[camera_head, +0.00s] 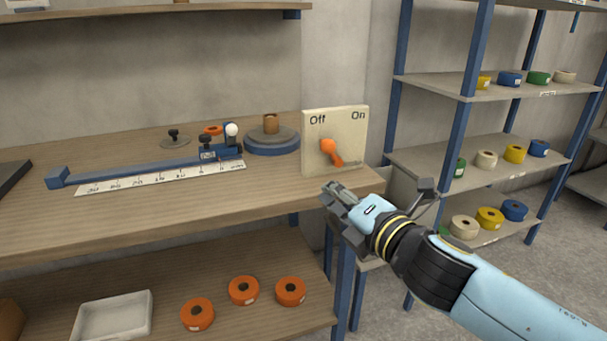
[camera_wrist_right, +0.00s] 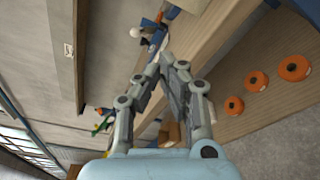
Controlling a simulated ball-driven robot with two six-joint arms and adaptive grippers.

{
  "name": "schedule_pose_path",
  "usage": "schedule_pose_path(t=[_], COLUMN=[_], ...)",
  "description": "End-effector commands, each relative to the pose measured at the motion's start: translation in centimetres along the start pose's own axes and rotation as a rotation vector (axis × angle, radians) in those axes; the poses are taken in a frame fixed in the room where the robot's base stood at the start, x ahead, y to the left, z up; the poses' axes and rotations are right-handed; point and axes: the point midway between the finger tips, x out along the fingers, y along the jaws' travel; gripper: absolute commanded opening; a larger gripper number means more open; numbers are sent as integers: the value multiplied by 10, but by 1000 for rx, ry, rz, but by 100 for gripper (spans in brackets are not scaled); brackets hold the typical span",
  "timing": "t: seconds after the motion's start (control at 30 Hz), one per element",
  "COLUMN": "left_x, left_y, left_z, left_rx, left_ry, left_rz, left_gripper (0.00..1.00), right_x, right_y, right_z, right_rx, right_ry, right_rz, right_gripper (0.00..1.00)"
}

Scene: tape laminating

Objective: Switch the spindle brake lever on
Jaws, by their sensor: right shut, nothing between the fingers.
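The brake lever (camera_head: 330,152) is orange with a round knob, mounted on a pale upright panel (camera_head: 349,125) marked "Off" at left and "On" at right. Its knob sits at the upper left, nearer the "Off" mark, and the lever slants down to the right. The panel stands at the right end of the wooden bench (camera_head: 150,215). My right gripper (camera_head: 331,190) is just below and in front of the panel, apart from the lever. Its fingers are shut and empty, and its fingertips meet in the right wrist view (camera_wrist_right: 166,58). My left gripper is out of view.
A blue slide with a ruler (camera_head: 160,178) and a blue round spindle base (camera_head: 272,140) stand left of the panel. Orange tape rolls (camera_head: 243,290) and a white tray (camera_head: 112,316) lie on the lower shelf. A blue-posted rack (camera_head: 455,140) stands at right.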

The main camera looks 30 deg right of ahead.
Motion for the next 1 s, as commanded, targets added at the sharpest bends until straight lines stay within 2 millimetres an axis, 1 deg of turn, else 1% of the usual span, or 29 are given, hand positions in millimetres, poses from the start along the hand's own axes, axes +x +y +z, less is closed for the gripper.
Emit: schedule_pose_path(t=[0.03, 0.17, 0.27, 0.4, 0.53, 0.67, 0.8, 1.0], left_x=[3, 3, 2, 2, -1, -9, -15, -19], left_y=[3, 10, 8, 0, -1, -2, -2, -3], left_z=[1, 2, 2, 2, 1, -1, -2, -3], left_rx=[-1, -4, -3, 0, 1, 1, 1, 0], left_ry=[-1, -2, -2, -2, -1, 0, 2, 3], left_rz=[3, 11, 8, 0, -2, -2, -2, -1], left_gripper=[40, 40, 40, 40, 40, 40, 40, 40], right_x=[0, 0, 0, 0, 8, 28, 58, 100], right_y=[-3, -4, -4, -4, -2, 0, -1, -2], right_z=[-1, -2, -2, -2, -1, 0, 0, -1], right_rx=[0, 1, 1, 2, 2, 3, 3, 3], right_ry=[1, 2, 2, 1, 1, 0, 0, 1], right_rz=[-1, -3, -3, -3, -2, -1, -1, -2], right_gripper=[0, 0, 0, 0, 0, 0, 0, 0])
